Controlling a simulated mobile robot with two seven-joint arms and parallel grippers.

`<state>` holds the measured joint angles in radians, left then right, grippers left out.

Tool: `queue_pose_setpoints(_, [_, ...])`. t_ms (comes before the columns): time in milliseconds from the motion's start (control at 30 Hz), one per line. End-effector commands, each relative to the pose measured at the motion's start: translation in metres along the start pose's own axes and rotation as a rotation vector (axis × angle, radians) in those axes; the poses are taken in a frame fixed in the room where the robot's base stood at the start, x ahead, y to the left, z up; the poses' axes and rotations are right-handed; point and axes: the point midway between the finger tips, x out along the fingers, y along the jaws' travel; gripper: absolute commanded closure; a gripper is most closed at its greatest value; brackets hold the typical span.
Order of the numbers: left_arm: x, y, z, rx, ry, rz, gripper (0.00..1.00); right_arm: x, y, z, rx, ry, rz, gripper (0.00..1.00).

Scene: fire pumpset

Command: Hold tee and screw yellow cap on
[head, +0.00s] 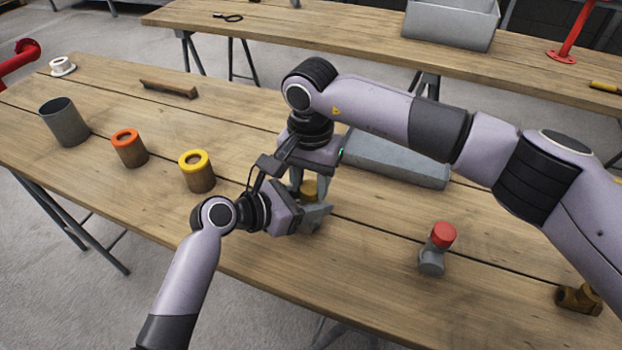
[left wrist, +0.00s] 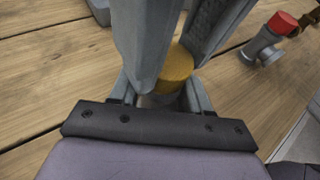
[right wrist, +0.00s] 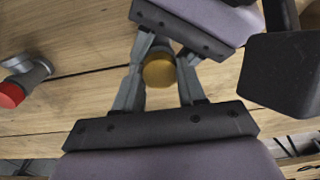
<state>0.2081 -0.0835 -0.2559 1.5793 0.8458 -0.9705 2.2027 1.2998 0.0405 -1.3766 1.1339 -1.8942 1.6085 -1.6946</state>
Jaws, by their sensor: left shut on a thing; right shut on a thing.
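The yellow cap (head: 309,190) is upright between both grippers near the middle of the front table. My right gripper (head: 308,182) comes down from above and is shut on the cap; the right wrist view shows the cap (right wrist: 158,70) between its fingers. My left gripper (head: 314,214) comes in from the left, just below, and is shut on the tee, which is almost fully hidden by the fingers. In the left wrist view the cap (left wrist: 174,66) sits directly above that grip. I cannot tell how far the cap is threaded on.
A grey tray (head: 400,160) lies behind the grippers. A red-capped grey tee (head: 437,248) stands to the right, a brass fitting (head: 580,298) beyond it. An orange-rimmed cup (head: 129,148), a yellow-rimmed cup (head: 197,171) and a grey pipe (head: 64,122) stand left.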

Motion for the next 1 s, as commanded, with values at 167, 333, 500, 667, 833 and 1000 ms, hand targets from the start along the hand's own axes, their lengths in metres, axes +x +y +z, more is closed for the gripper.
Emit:
queue_pose_setpoints(167, [0.0008, -0.0035, 0.0052, 0.014, -0.01, -0.009, 1.0, 0.0109, 0.0035, -0.0005, 0.005, -0.001, 0.013, 0.89])
queue_pose_setpoints(333, [0.0012, -0.0041, 0.0057, 0.015, -0.011, -0.011, 1.0, 0.0091, 0.0035, -0.0012, 0.006, 0.002, 0.016, 0.89])
queue_pose_setpoints(500, [0.0014, -0.0045, 0.0063, 0.014, -0.013, -0.011, 1.0, 0.0042, 0.0037, -0.001, 0.005, 0.002, 0.026, 0.89])
queue_pose_setpoints(667, [0.0013, -0.0043, 0.0069, 0.013, -0.014, -0.011, 1.0, 0.0039, 0.0038, -0.0004, 0.004, 0.001, 0.026, 0.89])
queue_pose_setpoints(833, [0.0012, -0.0041, 0.0075, 0.011, -0.016, -0.01, 1.0, 0.0035, 0.0037, -0.0001, 0.003, 0.0, 0.027, 0.89])
queue_pose_setpoints(1000, [0.0012, -0.0038, 0.008, 0.01, -0.017, -0.009, 1.0, 0.0026, 0.0036, 0.0003, 0.002, 0.0, 0.026, 0.89])
